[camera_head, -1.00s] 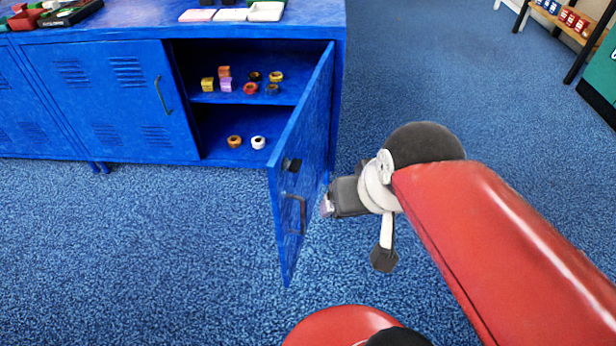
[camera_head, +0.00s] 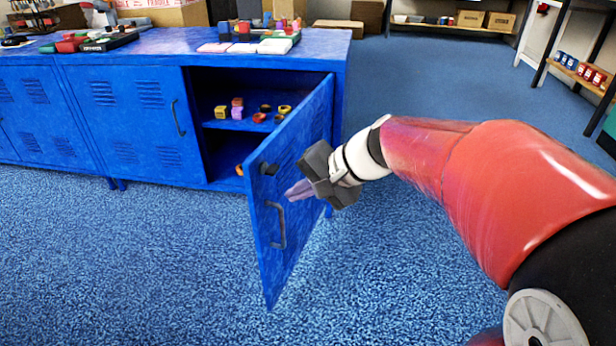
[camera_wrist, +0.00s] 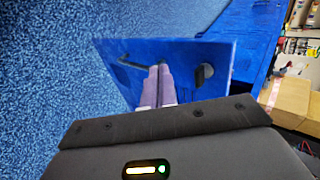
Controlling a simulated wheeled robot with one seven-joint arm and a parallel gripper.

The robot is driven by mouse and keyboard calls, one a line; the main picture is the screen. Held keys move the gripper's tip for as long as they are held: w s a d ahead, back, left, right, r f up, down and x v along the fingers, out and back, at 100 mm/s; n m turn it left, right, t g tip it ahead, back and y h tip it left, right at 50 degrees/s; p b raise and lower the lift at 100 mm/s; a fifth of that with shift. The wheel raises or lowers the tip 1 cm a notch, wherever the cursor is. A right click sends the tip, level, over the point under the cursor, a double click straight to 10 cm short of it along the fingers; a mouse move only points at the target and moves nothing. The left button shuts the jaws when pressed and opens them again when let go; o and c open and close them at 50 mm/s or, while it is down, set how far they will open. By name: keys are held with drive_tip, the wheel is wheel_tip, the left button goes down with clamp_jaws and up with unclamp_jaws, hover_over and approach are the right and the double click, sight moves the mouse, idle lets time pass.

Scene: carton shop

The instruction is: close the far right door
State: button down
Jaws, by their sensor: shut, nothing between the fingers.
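The far right door (camera_head: 290,205) of the blue cabinet (camera_head: 130,120) stands open, swung out toward me, with a dark handle (camera_head: 275,226) and a dark latch knob on its outer face. My gripper (camera_head: 290,194) is shut and empty, on the outer side of the door, its fingertips close to the face near the handle. In the wrist view the shut fingers (camera_wrist: 159,72) point at the door (camera_wrist: 185,55) between the handle (camera_wrist: 130,63) and the knob (camera_wrist: 203,74). I cannot tell whether they touch it.
Inside the open compartment are several small coloured rings and blocks (camera_head: 237,112). Trays and blocks lie on the cabinet top. The neighbouring door (camera_head: 130,130) is shut. Blue carpet (camera_head: 150,270) is clear in front. A shelf with small boxes (camera_head: 580,70) stands far right.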

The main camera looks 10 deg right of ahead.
drive_tip(key=w+a, duration=0.1)
drive_tip(key=a+f, duration=0.1)
drive_tip(key=a, duration=0.1)
drive_tip(key=w+a+f, duration=0.1)
drive_tip(key=shift+w+a+f, duration=0.1)
drive_tip(key=shift+w+a, duration=0.15)
drive_tip(key=shift+w, duration=0.1)
drive_tip(key=shift+w+a, duration=0.3)
drive_tip(key=shift+a, duration=0.2)
